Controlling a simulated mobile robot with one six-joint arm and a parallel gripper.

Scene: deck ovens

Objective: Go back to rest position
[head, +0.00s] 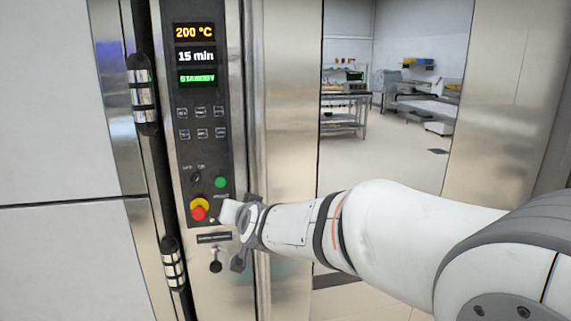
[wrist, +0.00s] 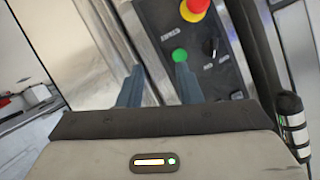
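My gripper (wrist: 158,80) is open and empty in the wrist view, with a clear gap between its two grey fingers. In the head view my gripper (head: 236,232) is close in front of the lower right part of the oven control panel (head: 188,152). I cannot tell whether it touches the panel. The green button (head: 221,182) and the red emergency button on its yellow base (head: 199,209) are just above and left of it. In the wrist view the green button (wrist: 180,55) appears near the right fingertip. The display reads 200 °C, 15 min and STANDBY.
Metal hinges (head: 143,95) line the dark gap left of the panel. A broad steel surface (head: 290,130) stands right of it. Farther back is a room with a shelf trolley (head: 343,108), worktables and open floor (head: 385,160).

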